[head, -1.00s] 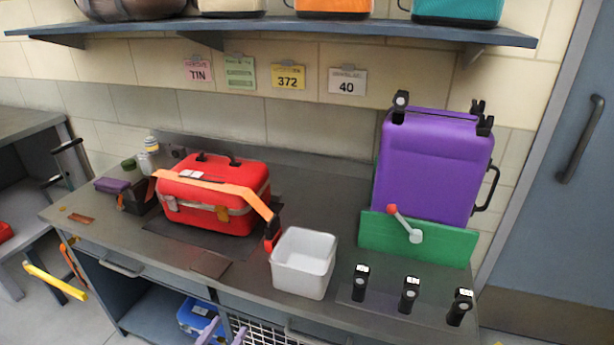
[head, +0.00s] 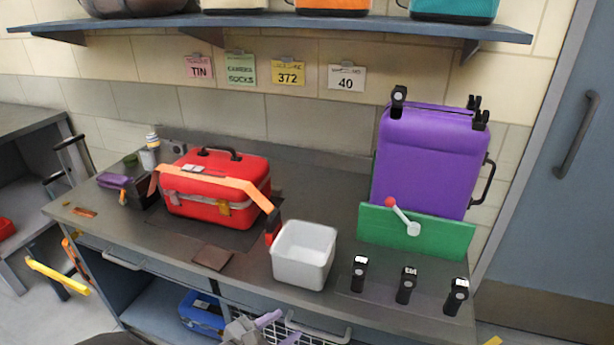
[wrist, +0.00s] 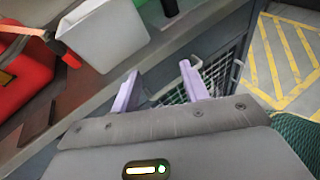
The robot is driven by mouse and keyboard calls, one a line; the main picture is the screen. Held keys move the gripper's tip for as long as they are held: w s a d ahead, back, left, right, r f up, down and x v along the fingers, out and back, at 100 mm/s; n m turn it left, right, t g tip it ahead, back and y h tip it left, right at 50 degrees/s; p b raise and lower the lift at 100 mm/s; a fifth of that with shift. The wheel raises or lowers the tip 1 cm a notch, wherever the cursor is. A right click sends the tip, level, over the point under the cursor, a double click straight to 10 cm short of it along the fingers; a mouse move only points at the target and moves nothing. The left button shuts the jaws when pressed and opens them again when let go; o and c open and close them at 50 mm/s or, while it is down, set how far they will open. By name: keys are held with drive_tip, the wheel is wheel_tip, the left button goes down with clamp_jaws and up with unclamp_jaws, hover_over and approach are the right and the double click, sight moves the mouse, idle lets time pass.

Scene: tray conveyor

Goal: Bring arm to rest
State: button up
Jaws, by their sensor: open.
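My gripper (head: 275,331) shows at the bottom of the head view, low in front of the bench and below its front edge. Its two pale purple fingers are apart with nothing between them. In the wrist view my gripper (wrist: 160,88) points toward the bench front, with the wire mesh front (wrist: 213,78) beyond the fingers. It touches nothing that I can see.
The bench top (head: 150,232) carries a red case (head: 215,205) with an orange strap, a white bin (head: 303,255), a purple suitcase (head: 425,165), a green panel (head: 440,238) with a lever, and several black tagged pieces. A blue box (head: 203,312) sits on the lower shelf.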

drive_tip(key=s+d+f+m+g+y, duration=0.1)
drive_tip(key=s+d+m+g+y, duration=0.15)
drive_tip(key=d+m+g, duration=0.45)
drive_tip(key=s+d+m+g+y, duration=0.1)
drive_tip(key=d+m+g+y, duration=0.3)
drive_tip(key=d+m, duration=0.45)
drive_tip(key=d+r+m+t+y, duration=0.3)
drive_tip(key=d+r+m, duration=0.2)
drive_tip(key=m, duration=0.5)
wheel_tip(320, 180, up, 18)
drive_tip(key=w+p, duration=0.1)
drive_tip(key=p, duration=1.7)
drive_tip(key=shift+d, duration=0.15)
drive_tip(key=shift+w, duration=0.1)
